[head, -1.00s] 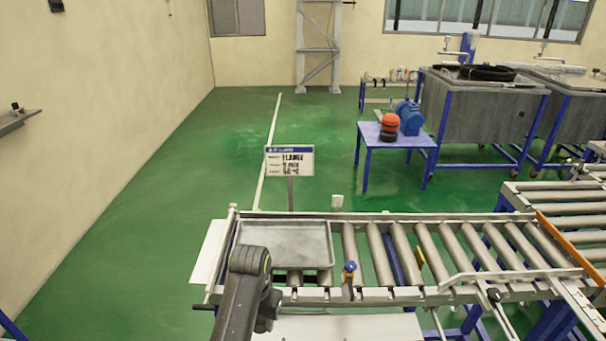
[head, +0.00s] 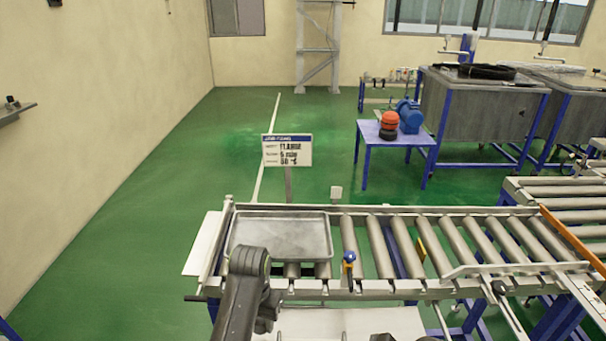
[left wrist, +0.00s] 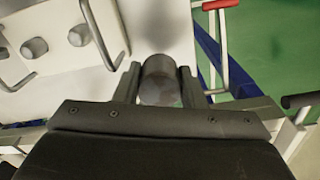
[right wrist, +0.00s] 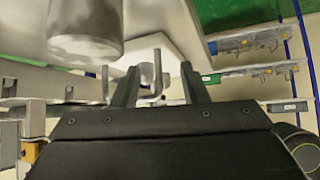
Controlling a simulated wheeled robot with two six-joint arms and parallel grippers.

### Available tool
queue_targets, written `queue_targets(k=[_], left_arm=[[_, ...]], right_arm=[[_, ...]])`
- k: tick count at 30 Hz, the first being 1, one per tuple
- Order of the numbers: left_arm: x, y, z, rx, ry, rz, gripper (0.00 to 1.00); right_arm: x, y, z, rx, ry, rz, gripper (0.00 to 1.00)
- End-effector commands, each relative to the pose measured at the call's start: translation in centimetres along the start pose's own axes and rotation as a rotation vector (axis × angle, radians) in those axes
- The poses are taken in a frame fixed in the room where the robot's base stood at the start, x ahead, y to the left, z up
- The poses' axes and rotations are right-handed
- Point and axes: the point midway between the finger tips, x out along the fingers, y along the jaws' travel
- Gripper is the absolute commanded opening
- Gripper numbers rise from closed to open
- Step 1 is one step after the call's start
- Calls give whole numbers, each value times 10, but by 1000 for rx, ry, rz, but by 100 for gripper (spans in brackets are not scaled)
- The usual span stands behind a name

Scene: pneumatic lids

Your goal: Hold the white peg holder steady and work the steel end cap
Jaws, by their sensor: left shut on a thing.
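The white peg holder (left wrist: 58,45) is at the upper left of the left wrist view, with grey round pegs and a bent steel handle on it. My left gripper (left wrist: 158,72) is shut on a grey cylinder, which looks like the steel end cap (left wrist: 160,82); it is held beside the holder. In the right wrist view, the white holder (right wrist: 178,48) is ahead of my right gripper (right wrist: 158,72). The right fingers are apart, with a thin steel handle (right wrist: 157,72) showing between them without clear contact. A large steel cylinder (right wrist: 85,30) hangs at upper left there.
A roller conveyor (head: 430,245) with a grey metal tray (head: 281,235) lies ahead in the head view. A sign (head: 287,150) stands behind it. A blue table (head: 395,140) is farther back, with dark tanks (head: 480,115) to its right. Green floor is free at left.

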Motion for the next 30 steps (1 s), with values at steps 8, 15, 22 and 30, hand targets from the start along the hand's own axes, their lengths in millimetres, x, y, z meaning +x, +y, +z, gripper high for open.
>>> queue_targets(k=[8,15,22,30], left_arm=[[0,0,0,0,1,0,5],[0,0,0,0,2,0,5],[-4,0,0,0,1,0,5],[-5,0,0,0,2,0,5]], right_arm=[[2,0,0,0,-1,1,40],[2,0,0,0,-1,1,40],[1,-1,-1,0,-1,0,40],[1,-1,0,0,-1,0,40]])
